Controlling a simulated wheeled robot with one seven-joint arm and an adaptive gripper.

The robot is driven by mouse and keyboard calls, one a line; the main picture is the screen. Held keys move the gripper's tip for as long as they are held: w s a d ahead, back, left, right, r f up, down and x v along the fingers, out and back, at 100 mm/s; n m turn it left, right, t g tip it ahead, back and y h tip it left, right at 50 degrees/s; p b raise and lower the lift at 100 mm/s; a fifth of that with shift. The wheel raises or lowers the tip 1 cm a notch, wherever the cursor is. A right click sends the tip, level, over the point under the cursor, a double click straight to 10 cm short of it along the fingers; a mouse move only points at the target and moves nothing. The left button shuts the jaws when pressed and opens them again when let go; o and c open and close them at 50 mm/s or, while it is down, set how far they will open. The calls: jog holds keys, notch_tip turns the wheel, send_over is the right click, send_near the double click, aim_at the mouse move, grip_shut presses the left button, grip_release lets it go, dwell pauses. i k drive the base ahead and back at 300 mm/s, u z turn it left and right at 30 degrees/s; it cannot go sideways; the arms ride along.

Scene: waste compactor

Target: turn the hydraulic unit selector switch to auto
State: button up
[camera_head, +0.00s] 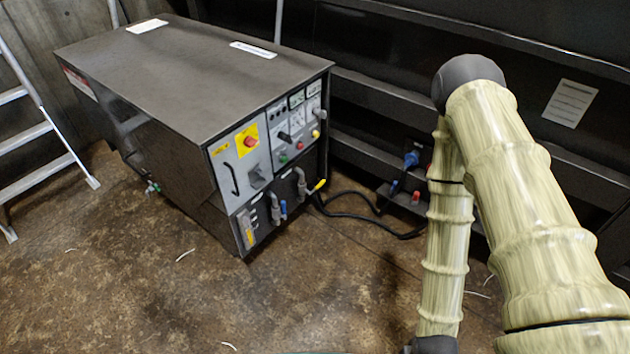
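The hydraulic unit (180,70) is a large dark grey cabinet left of centre, with its control face turned to the right front. A small black switch (284,137) on the right half of its panel looks like the selector; its setting is too small to read. Small green and red buttons (283,158) lie below the black switch. My arm comes in from the lower right, bends at the top and runs down past the bottom edge. My gripper is out of view, well apart from the panel.
Black cables (350,212) run from the unit's lower front to connectors (411,160) by the dark wall beams. An aluminium ladder (40,125) leans at the left. The brown floor (330,290) before the unit is mostly clear, with thin scraps.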

aim_at(287, 139)
jog(key=z, duration=0.05)
jog(key=k, duration=0.55)
jog(key=u, duration=0.55)
jog(key=i, duration=1.5)
jog(key=z, duration=0.5)
